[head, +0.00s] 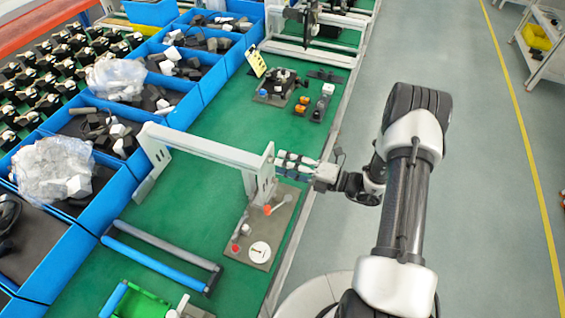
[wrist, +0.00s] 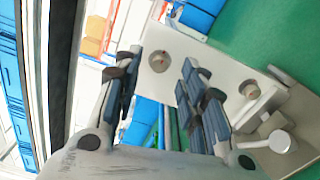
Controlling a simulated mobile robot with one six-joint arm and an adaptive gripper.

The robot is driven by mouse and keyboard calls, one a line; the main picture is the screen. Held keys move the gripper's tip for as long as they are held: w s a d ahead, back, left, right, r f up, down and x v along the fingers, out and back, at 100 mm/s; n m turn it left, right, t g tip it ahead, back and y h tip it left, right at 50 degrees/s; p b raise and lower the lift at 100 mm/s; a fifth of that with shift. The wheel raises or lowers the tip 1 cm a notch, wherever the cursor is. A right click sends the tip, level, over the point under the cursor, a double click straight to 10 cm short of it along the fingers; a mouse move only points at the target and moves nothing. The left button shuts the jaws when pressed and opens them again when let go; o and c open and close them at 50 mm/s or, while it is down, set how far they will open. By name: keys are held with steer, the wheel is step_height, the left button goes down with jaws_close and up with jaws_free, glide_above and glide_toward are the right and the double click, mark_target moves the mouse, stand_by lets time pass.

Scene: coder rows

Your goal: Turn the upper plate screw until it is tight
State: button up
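The white upright plate (head: 257,180) stands at the end of a long white beam on the bench. In the wrist view, the plate (wrist: 205,72) carries two round brass-coloured screws. The upper plate screw (wrist: 159,61) lies between my fingertips in that view; the lower screw (wrist: 250,90) is to the right, beyond the right finger. My gripper (head: 279,163) is just right of the plate in the head view, pointing at it. It is open in the wrist view (wrist: 160,68), with a gap around the upper screw. Contact cannot be told. The head view does not show the screws.
A grey base plate (head: 285,222) below has a lever with a red knob, a red button and a white disc (head: 259,252). Blue bins (head: 200,85) line the left. The beam (head: 200,147) spans leftward. A clear aisle (head: 480,200) lies right.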

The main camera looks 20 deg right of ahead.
steer(key=v, duration=1)
steer(key=shift+s+d, duration=0.2)
steer(key=shift+d, duration=0.1)
steer(key=s+a+r+n+g+h+b, duration=0.2)
steer(key=s+a+r+n+g, duration=0.35)
steer(key=n, duration=0.55)
steer(key=s+a+r+n+g+h+b, duration=0.2)
steer(key=s+a+r+n+g+h, duration=0.15)
steer(key=a+r+n+g, duration=0.5)
steer(key=s+d+r+n+t+h+b, duration=0.1)
steer(key=s+n+t+h, duration=0.3)
steer(key=n, duration=0.6)
steer(key=s+d+r+n+t+h+b, duration=0.2)
steer(key=s+n, duration=0.5)
steer(key=n, duration=0.4)
steer(key=d+t+h+b, duration=0.1)
steer(key=t+h, duration=0.1)
steer(key=h, duration=0.1)
steer(key=shift+s+b, duration=0.2)
steer(key=shift+b, duration=0.2)
